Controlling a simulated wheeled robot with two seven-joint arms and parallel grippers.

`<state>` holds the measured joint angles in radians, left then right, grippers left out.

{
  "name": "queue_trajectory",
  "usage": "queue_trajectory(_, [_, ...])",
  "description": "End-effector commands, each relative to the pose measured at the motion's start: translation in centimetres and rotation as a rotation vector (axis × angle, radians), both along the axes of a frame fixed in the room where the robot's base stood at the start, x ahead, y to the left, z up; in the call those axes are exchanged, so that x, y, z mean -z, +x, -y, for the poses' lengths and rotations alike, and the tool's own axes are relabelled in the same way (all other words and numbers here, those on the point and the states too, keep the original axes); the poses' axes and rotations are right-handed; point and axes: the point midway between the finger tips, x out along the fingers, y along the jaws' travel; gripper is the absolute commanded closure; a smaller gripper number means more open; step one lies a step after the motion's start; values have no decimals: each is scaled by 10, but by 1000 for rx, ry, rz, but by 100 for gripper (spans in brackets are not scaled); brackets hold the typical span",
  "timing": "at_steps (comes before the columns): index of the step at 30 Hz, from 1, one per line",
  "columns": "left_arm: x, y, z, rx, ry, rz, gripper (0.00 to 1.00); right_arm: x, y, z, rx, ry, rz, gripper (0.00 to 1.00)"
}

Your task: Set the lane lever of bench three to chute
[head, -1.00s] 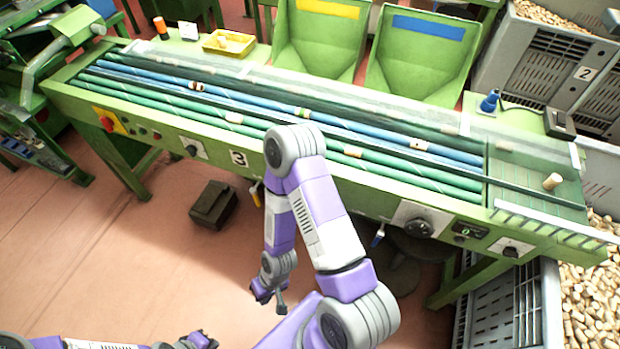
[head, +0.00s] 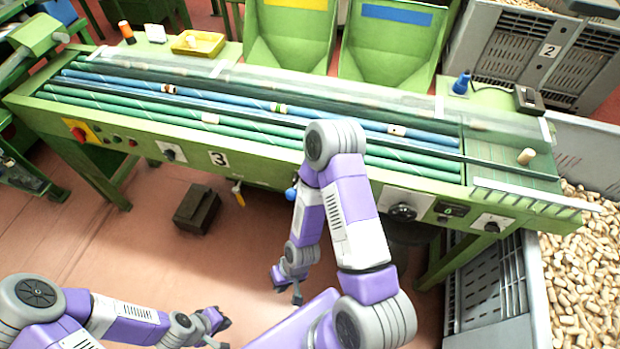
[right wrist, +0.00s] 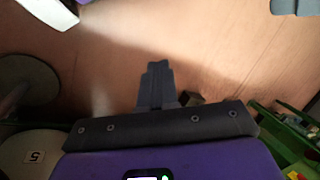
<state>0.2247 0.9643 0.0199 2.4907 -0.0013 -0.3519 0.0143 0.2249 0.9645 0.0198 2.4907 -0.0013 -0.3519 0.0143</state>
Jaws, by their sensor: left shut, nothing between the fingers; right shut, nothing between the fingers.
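Bench three (head: 110,133) is the long green bench marked with a 3 label (head: 218,158). Under its front edge hang a yellow-handled lever (head: 238,194) and a blue-knobbed handle (head: 291,194), partly beside my right arm. Which control is the lane lever I cannot tell, and no chute marking is readable. My right gripper (head: 290,287) is shut and empty, low in front of the bench, below the blue knob; its fingers also show in the right wrist view (right wrist: 156,85). My left gripper (head: 222,330) is shut and empty at the bottom, farther from the bench.
Several corks lie on the blue and green rollers. A dark box (head: 197,208) sits on the floor. A crate of corks (head: 533,290) stands at right. Floor left of the box is clear.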

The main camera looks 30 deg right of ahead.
Motion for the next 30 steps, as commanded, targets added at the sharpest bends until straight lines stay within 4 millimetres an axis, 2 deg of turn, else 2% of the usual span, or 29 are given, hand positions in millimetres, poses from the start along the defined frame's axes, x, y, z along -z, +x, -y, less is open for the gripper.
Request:
queue_trajectory(5, [-3,0,0,-1,0,0,100,-3,1,1,2,-2,0,100])
queue_trajectory(8, [-17,0,0,-1,0,0,100,-18,7,7,15,-12,-3,100])
queue_trajectory(11, [-42,0,0,0,0,0,100,-45,19,19,44,-30,-10,100])
queue_trajectory(20, [-138,0,0,0,0,0,100,-161,67,76,188,-99,-53,100])
queue_trajectory(24, [-178,0,0,0,0,0,100,-223,92,110,281,-128,-73,100])
queue_trajectory(26, [-192,0,0,0,0,0,100,-252,105,130,338,-139,-83,100])
queue_trajectory(27, [-200,0,0,0,0,0,100,-274,116,147,388,-146,-90,100])
queue_trajectory(30, [-208,0,0,0,0,0,100,-317,131,182,497,-151,-113,100])
